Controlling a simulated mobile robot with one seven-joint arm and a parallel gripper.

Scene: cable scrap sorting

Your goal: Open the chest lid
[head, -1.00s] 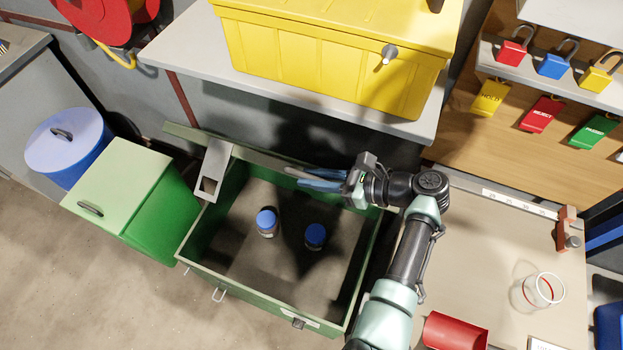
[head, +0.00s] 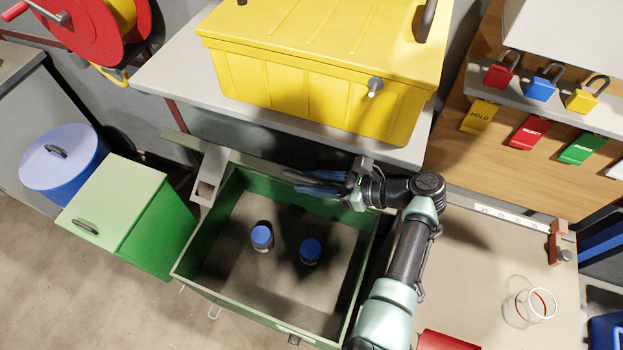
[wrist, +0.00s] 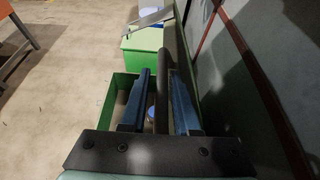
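The green chest (head: 255,317) stands open on the floor, and I see down into it. Its lid (head: 235,157) stands raised along the back side, seen nearly edge-on. Two blue-capped jars, left (head: 262,237) and right (head: 309,250), stand inside. My gripper (head: 290,181) is at the back edge of the chest, beside the raised lid, with its blue fingers pointing left. In the wrist view, my gripper (wrist: 160,74) is open, with a dark bar (wrist: 162,100), apparently the lid's handle, between the fingers. Gaps show beside the bar.
A yellow box (head: 310,100) sits on a grey shelf (head: 165,80) just behind the chest. A green bin (head: 150,225) and a blue bin (head: 62,170) stand at left. A workbench (head: 490,270) with a glass beaker (head: 530,308) is at right.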

